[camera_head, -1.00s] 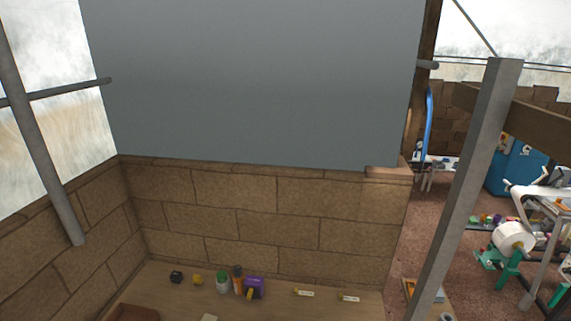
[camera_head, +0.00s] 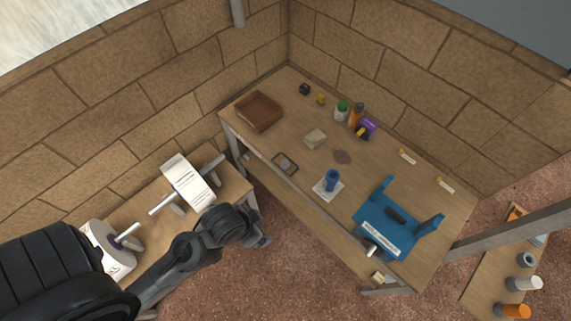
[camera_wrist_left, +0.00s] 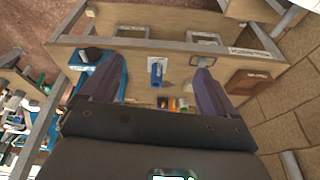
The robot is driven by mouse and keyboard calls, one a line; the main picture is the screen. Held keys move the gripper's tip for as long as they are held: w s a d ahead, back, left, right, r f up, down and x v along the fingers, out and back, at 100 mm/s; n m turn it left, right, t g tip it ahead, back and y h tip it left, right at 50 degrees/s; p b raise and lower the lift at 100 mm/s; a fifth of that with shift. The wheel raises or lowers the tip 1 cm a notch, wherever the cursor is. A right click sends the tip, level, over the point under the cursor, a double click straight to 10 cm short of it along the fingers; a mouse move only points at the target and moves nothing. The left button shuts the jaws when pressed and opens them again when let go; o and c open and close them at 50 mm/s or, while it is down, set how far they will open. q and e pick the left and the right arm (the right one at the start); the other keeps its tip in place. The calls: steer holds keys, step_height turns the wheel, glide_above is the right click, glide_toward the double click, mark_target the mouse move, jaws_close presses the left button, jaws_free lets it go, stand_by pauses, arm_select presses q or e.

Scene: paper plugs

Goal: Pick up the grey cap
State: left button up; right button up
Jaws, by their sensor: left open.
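A framed tray also shows in the left wrist view (camera_wrist_left: 208,33), but I cannot make out the cap there. My left gripper (camera_head: 262,241) is in front of the bench, apart from the tray, and its tip is small in the head view. In the left wrist view its two fingers (camera_wrist_left: 160,66) are wide apart with nothing between them. My right gripper is not in view.
A blue cylinder (camera_head: 332,178) stands on a white pad mid-bench. A blue holder (camera_head: 383,217) is to its right. A brown box (camera_head: 258,110) is at the left end; bottles and a purple box (camera_head: 369,125) line the back.

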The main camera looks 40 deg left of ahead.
arm_select(q)
steer(key=c, duration=0.6)
